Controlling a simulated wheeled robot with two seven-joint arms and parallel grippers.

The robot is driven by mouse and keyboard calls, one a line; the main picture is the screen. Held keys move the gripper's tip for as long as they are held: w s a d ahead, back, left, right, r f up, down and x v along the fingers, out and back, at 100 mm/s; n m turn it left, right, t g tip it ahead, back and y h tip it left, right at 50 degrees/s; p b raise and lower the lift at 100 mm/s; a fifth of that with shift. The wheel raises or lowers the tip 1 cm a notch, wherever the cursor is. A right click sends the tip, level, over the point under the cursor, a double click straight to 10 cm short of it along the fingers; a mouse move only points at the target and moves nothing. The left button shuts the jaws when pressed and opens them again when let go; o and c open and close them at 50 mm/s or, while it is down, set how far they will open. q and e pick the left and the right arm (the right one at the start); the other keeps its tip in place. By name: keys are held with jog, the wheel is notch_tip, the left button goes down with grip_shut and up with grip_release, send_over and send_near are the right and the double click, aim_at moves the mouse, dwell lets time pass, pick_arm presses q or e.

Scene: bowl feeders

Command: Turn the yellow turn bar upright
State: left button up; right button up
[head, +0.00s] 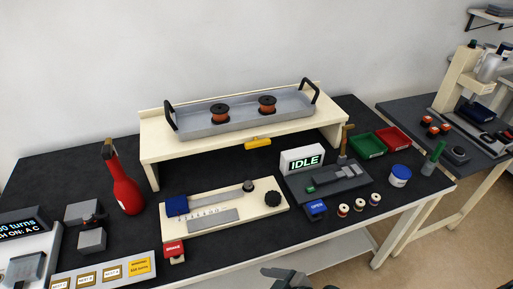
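The yellow turn bar (258,143) is on the front edge of the cream raised shelf (190,155), near its middle. It lies roughly level along that edge, not upright. A grey-green piece (286,273), which looks like part of my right gripper, shows at the bottom edge, well below and apart from the bar. It is cut off by the frame, so its fingers cannot be read. My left gripper is not in view.
A grey tray (240,122) with two copper spools stands on the shelf. Below are a cream slide fixture (230,224), an IDLE sign (302,161), green (367,147) and red (394,139) bins, and a red bottle (126,190). Dark tabletop lies clear under the shelf.

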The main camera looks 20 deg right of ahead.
jog(key=w+a+r+n+t+y, duration=0.1)
jog(key=w+a+r+t+y, duration=0.15)
jog(key=r, duration=0.45)
jog(key=w+a+r+n+t+y, duration=0.1)
jog(key=w+a+r+y, duration=0.25)
jog(key=r, duration=0.35)
jog(key=w+a+r+n+t+y, duration=0.1)
jog(key=w+a+r+t+y, duration=0.15)
jog(key=r, duration=0.45)
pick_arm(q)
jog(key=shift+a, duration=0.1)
pick_arm(e)
jog(key=w+d+f+m+t+h, duration=0.2)
jog(key=w+d+m+h, duration=0.2)
jog(key=d+h, duration=0.3)
jog(key=w+d+f+m+t+h, duration=0.2)
jog(key=w+d+m+h, duration=0.3)
jog(key=d, duration=0.9)
jog(key=shift+w+d+f+t+h, duration=0.35)
jog(key=shift+w+f+h, duration=0.2)
jog(key=shift+w+h, duration=0.6)
jog(key=shift+w, duration=0.15)
pick_arm(q)
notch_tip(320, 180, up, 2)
jog(key=shift+p, duration=1)
pick_arm(e)
send_near(259, 144)
jog(key=w, duration=0.8)
jog(key=shift+w+a+r, duration=0.1)
jog(key=shift+w, duration=0.3)
